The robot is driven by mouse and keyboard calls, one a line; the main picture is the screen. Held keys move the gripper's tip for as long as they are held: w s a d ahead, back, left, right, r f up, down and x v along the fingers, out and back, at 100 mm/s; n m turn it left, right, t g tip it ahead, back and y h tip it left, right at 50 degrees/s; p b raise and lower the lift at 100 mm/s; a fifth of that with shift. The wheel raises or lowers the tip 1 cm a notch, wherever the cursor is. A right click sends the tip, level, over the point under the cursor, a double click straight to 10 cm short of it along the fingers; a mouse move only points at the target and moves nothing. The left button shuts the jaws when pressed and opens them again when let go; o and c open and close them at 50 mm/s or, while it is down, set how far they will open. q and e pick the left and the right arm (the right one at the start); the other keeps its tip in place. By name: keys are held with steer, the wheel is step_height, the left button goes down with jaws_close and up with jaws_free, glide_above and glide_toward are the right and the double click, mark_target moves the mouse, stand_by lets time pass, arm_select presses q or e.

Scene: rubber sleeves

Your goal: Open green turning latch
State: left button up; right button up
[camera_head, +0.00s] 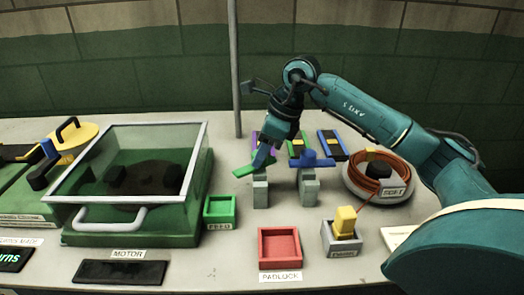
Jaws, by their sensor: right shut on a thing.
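The green turning latch (243,171) sits on top of a grey post (260,194) in the middle of the table. Its bar sticks out to the left of the post. My right gripper (262,160) reaches down from above and is shut on the green latch. The fingers hide the inner end of the bar. A second, blue latch (318,161) stands on a similar grey post (308,190) just to the right. My left gripper is not in view.
A glass-lidded green box (205,185) stands left. Green (220,223), red (262,247) and grey (328,243) trays lie in front. An orange cable coil (378,172) sits right, and coloured strips (333,143) lie behind. A thin pole (234,70) rises at the back.

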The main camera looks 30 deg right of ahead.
steer(key=m+h, duration=0.1)
steer(key=m, duration=0.2)
steer(key=m+t+h, duration=0.1)
steer(key=m, duration=0.2)
steer(key=shift+s+a+m, duration=0.1)
steer(key=shift+a+m, duration=0.05)
steer(key=shift+m, duration=0.15)
stand_by(0.3)
steer(key=o, duration=1)
steer(key=v, duration=1.3)
steer(key=shift+a, duration=0.2)
steer(key=shift+s+r, duration=0.1)
steer(key=shift+s, duration=0.05)
